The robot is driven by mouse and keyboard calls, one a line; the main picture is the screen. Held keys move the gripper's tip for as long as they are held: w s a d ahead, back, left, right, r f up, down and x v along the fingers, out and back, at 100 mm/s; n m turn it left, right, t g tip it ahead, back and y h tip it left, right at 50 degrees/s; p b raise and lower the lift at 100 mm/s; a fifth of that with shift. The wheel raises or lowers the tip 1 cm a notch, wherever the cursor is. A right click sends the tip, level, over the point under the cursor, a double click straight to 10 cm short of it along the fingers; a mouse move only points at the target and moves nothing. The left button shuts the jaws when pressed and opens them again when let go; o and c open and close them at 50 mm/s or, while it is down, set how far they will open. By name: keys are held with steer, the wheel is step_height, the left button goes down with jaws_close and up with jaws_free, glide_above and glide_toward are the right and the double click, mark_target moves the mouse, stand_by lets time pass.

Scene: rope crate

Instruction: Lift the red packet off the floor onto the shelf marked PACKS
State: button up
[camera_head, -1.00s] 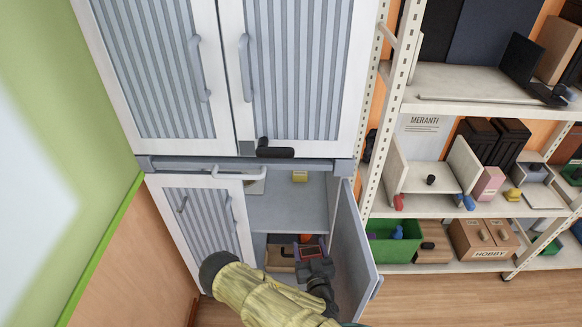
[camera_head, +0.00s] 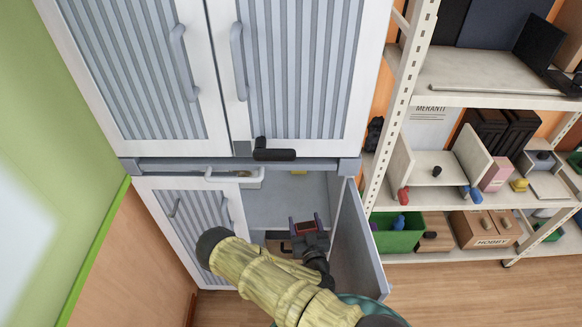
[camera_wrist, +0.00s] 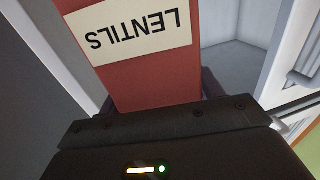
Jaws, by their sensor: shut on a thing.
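The red packet (camera_wrist: 150,75), with a white label reading LENTILS upside down, fills the middle of the wrist view. My gripper (camera_wrist: 158,100) is shut on it. In the head view the packet (camera_head: 304,227) shows small in my gripper (camera_head: 308,238), at the open lower cabinet, in front of its compartment. The inner shelf (camera_head: 280,208) is grey and mostly bare, with a yellow thing (camera_head: 299,172) at its back. No PACKS marking is readable in these frames. My arm hides part of the lower compartment.
The open cabinet door (camera_head: 358,245) stands close on the right of my gripper. A shut ribbed door (camera_head: 190,225) is on the left. A white rack (camera_head: 440,200) with a green bin (camera_head: 398,236) and a HOBBY box (camera_head: 487,228) stands further right. Wood floor is clear below.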

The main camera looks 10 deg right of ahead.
steer(key=w+r+m+h+b, duration=0.1)
steer(key=w+r+h+b, duration=0.1)
steer(key=w, duration=1.9)
steer(key=shift+r+m+h+b, duration=0.35)
steer(key=shift+r+m+h, duration=0.05)
steer(key=shift+r, duration=0.45)
step_height(320, 180, down, 6)
steer(key=b, duration=0.5)
steer(key=shift+f+b, duration=0.4)
steer(key=shift+f, duration=0.1)
steer(key=o, duration=1.6)
